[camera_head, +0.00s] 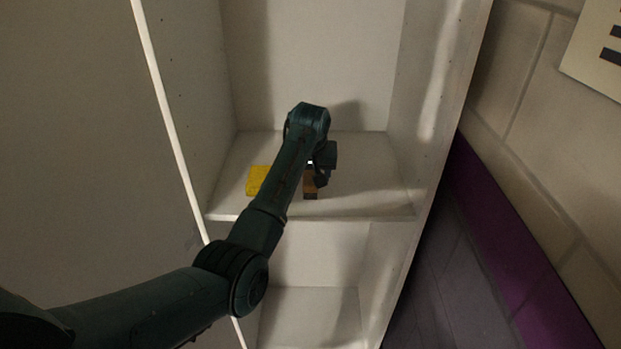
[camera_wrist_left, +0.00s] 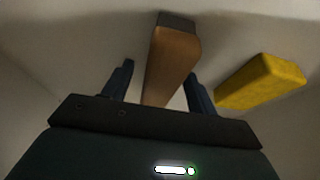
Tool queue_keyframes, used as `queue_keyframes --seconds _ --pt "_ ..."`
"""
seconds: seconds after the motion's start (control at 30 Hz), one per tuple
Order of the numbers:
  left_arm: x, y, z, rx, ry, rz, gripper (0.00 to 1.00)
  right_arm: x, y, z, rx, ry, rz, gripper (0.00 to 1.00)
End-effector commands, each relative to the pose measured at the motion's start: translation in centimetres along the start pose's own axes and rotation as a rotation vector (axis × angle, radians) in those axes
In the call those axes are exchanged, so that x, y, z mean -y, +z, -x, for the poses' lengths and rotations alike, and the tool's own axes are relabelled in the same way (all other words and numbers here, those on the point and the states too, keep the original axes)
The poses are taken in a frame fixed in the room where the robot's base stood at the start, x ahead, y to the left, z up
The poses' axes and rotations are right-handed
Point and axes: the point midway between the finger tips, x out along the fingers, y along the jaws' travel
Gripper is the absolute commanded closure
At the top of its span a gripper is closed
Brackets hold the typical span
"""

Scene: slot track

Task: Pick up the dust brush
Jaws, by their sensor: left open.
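The dust brush (camera_head: 310,183) lies on the shelf, mostly hidden in the head view behind my left arm and gripper. In the left wrist view the brush (camera_wrist_left: 170,62) shows a brown wooden body with a dark end at the top. My left gripper (camera_head: 316,178) is above the shelf at the brush. In the left wrist view its two dark fingers (camera_wrist_left: 158,78) are apart, one on each side of the brush's near part. I cannot tell whether they touch it. My right gripper is not in view.
A yellow block, perhaps a sponge (camera_head: 257,180), lies on the shelf left of the brush; it also shows in the left wrist view (camera_wrist_left: 262,82). The white shelf board (camera_head: 375,200) is clear on the right. Cabinet side walls close in left and right.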

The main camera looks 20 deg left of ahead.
Motion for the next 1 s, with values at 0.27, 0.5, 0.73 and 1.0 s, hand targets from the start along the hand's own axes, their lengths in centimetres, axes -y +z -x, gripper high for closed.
queue_keyframes --seconds 0.27,0.5,0.73,1.0 --pt "0.02 0.00 -0.03 0.000 0.000 0.000 0.46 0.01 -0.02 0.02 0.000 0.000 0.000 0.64" --pt "0.02 -0.01 -0.02 0.000 0.000 0.000 0.66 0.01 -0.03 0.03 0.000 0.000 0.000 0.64" --pt "0.02 -0.01 -0.01 0.000 0.000 0.000 0.84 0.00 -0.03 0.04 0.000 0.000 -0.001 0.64" --pt "0.01 -0.05 0.05 -0.001 0.000 0.000 0.91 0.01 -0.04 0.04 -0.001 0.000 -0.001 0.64"
